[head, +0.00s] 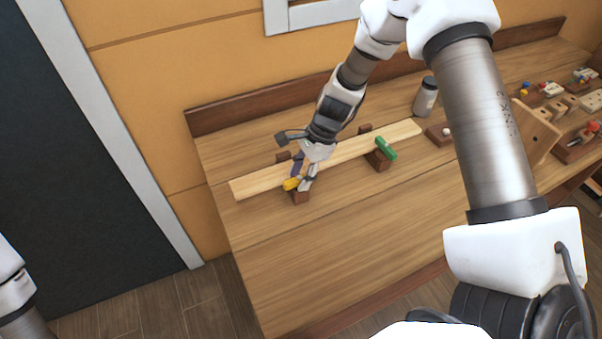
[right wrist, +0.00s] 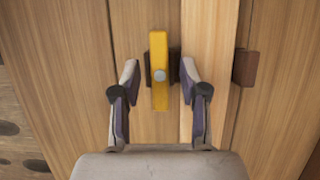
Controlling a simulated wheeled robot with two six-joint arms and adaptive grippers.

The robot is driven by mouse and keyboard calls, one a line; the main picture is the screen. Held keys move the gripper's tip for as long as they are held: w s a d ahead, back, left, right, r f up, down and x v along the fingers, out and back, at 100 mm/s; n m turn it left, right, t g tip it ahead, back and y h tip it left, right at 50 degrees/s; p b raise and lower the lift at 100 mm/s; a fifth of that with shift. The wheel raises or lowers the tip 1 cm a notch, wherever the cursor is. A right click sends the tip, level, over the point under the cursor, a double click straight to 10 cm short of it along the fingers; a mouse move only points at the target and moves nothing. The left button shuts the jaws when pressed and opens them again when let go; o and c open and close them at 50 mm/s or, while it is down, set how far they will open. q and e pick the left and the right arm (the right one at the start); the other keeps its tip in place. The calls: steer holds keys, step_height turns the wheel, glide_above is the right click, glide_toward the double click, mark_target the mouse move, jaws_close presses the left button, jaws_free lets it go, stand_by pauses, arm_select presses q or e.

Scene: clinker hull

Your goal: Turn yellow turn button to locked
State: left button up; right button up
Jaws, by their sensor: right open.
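The yellow turn button (head: 291,184) is on a brown block (head: 301,197) at the near edge of a pale plank (head: 245,186). In the right wrist view the yellow button (right wrist: 159,48) has a round grey pivot at its middle. Its long side runs parallel to the plank (right wrist: 208,50), beside it and not over it. My right gripper (head: 302,178) is open around the button; in the wrist view its fingers (right wrist: 160,82) stand on either side with gaps. My left gripper is out of view; only part of that arm shows at lower left.
A green turn button (head: 387,149) sits on another block, turned crosswise to the plank. Small brown blocks (head: 283,157) stand along its far edge. A grey bottle (head: 425,97) and wooden holders (head: 537,130) stand to the right. The bench front (head: 330,250) is clear.

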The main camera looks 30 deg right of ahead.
jaws_close()
steer(key=shift+n, duration=0.4)
steer(key=n+g+p, duration=0.1)
steer(key=n, duration=0.1)
steer(key=shift+n, duration=0.4)
steer(key=n+g, duration=0.1)
steer(key=n, duration=0.2)
steer(key=shift+w+n+g+h, duration=0.1)
steer(key=shift+n+g+h, duration=0.2)
steer(key=shift+g+h, duration=0.1)
steer(key=n, duration=0.2)
steer(key=n+g+h, duration=0.1)
steer(key=n, duration=0.2)
steer(key=shift+a+f+h, duration=0.1)
steer(key=shift+a+h, duration=0.05)
steer(key=shift+h, duration=0.15)
steer(key=n+h, duration=0.1)
steer(key=n, duration=0.1)
steer(key=n+g, duration=0.1)
steer(key=n, duration=0.2)
steer(key=shift+a+n+h, duration=0.1)
steer(key=shift+n+h, duration=0.2)
steer(key=shift+h, duration=0.1)
